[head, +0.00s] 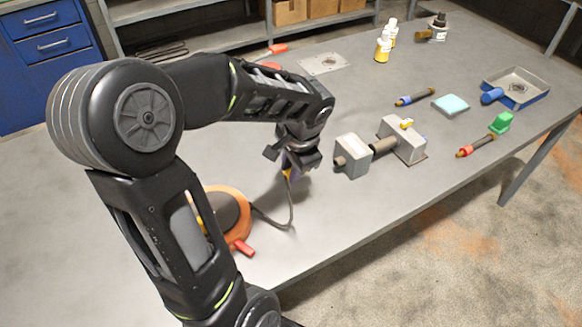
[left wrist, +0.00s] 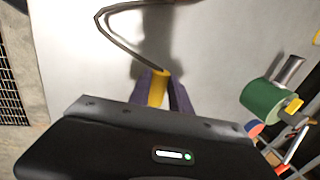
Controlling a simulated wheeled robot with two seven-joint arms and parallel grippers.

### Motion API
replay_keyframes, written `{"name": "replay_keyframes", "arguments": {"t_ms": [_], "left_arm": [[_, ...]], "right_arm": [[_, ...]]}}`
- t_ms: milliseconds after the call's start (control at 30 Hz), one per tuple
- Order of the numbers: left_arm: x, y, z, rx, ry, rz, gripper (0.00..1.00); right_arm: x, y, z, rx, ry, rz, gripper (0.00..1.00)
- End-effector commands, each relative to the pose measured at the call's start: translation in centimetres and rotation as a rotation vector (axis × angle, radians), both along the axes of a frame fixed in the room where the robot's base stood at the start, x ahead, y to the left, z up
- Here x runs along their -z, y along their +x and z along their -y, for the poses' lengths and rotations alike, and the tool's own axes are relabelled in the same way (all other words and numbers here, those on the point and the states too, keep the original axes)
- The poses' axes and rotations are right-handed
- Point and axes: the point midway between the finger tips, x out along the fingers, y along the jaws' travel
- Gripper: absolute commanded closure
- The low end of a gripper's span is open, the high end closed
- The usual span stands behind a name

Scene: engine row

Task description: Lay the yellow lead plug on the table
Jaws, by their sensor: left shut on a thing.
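The yellow lead plug (head: 286,173) is between the fingers of my left gripper (head: 292,169), near the middle of the table. In the left wrist view the yellow plug (left wrist: 158,88) shows between the two purple fingers of the left gripper (left wrist: 165,94), which are shut on it. A dark lead (head: 291,206) runs from the plug in a loop to an orange round reel (head: 238,202). The grey table (head: 340,215) lies below; whether the plug touches it I cannot tell. My right gripper is not in view.
A grey block assembly with a shaft (head: 352,155) stands right of the gripper. A red-ended tool (head: 475,146), green block (head: 501,122), blue-handled tool (head: 416,97), teal pad (head: 450,105) and metal tray (head: 527,89) lie farther right. Bottles (head: 383,48) stand behind. The table's front strip is clear.

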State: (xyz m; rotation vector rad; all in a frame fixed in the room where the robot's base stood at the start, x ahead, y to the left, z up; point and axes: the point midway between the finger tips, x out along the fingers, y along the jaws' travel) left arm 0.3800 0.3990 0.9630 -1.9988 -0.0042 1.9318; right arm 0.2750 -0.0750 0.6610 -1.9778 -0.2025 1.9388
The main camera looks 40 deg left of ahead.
Motion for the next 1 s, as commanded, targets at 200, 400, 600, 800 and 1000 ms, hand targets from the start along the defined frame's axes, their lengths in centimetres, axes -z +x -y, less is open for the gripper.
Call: {"name": "replay_keyframes", "arguments": {"t_ms": [200, 400, 600, 800, 1000], "left_arm": [[1.1, 0.0, 0.0, 0.0, 0.0, 0.0, 1.0], [1.9, 0.0, 0.0, 0.0, 0.0, 0.0, 1.0], [2.7, 0.0, 0.0, 0.0, 0.0, 0.0, 1.0], [3.5, 0.0, 0.0, 0.0, 0.0, 0.0, 1.0], [4.3, 0.0, 0.0, 0.0, 0.0, 0.0, 1.0]], "right_arm": [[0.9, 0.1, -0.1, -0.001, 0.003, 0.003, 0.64], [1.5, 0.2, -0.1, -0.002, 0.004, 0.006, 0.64], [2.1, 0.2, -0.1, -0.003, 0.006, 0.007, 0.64], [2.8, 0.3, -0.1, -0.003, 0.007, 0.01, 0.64], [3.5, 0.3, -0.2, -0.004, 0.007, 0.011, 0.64]]}}
